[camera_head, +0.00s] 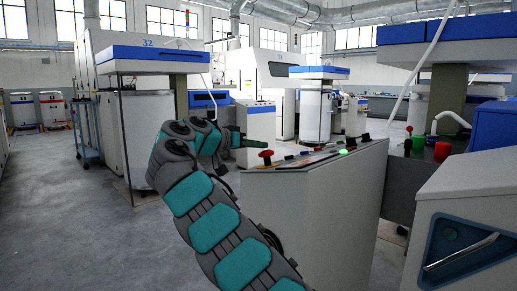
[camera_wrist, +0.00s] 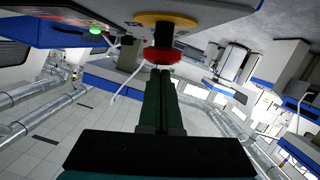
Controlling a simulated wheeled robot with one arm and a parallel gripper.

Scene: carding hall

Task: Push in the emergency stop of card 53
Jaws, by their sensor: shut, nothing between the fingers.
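The emergency stop is a red mushroom button (camera_head: 266,154) at the near left end of a grey console's sloped top. In the wrist view the red cap (camera_wrist: 161,57) stands out from a yellow collar (camera_wrist: 165,20) on a dark stem. My gripper (camera_head: 267,143) is shut and empty and reaches in from the left, close to the button. In the wrist view the fingertips of my gripper (camera_wrist: 160,70) are at the edge of the red cap; I cannot tell whether they touch. No number 53 is readable on this console.
The console (camera_head: 310,195) also carries a lit green button (camera_head: 342,151) and several small controls. A grey cabinet with a blue handle panel (camera_head: 462,245) stands at the right. A machine marked 32 (camera_head: 150,55) stands behind left. The floor (camera_head: 75,230) at left is clear.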

